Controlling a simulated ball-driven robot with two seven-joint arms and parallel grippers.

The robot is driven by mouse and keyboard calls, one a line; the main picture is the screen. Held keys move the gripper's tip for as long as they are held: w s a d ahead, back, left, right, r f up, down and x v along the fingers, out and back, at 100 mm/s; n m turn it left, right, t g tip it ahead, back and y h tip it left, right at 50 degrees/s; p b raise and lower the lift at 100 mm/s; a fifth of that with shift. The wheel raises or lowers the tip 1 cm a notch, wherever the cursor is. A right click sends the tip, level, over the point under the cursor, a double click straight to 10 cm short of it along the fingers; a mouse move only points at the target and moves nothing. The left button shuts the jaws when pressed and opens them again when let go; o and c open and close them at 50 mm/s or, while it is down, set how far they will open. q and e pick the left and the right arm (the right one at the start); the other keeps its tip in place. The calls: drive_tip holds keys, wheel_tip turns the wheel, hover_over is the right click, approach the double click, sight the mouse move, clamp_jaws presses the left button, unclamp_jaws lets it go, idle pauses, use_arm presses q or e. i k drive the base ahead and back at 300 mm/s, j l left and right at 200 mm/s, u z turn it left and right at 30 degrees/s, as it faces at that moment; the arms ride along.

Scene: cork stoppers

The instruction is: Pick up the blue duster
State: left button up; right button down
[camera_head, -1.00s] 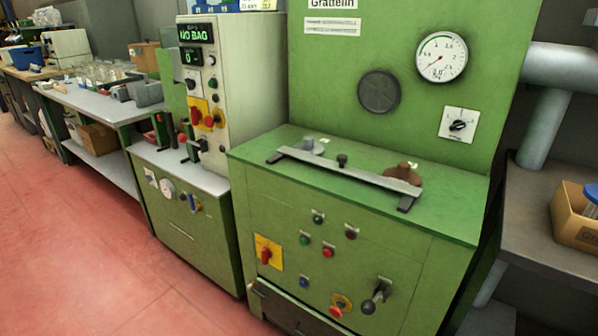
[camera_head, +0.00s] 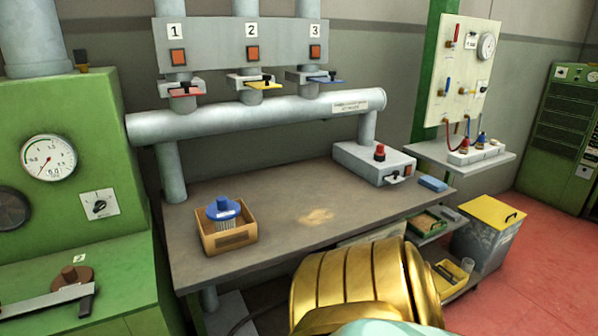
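A folded flat blue cloth-like block (camera_head: 433,183) lies at the right end of the brown workbench (camera_head: 270,262), beside a grey box; it may be the blue duster. A blue-topped brush-like thing with pale bristles (camera_head: 223,209) stands in a small cardboard box (camera_head: 229,243) at the bench's left. I cannot tell for sure which of the two is the duster. Neither of my grippers shows; only a gold part, seemingly of my own arm, is at the bottom, covering the bench's front edge.
A grey box with a red button (camera_head: 374,164) stands near the blue block. Pipes (camera_head: 260,112) with coloured valve handles run above the bench. A yellow-lidded bin (camera_head: 490,230) stands at the right. The bench's middle is clear except for a pale stain.

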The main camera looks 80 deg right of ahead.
sight(434, 184)
drive_tip(key=z, duration=3.4)
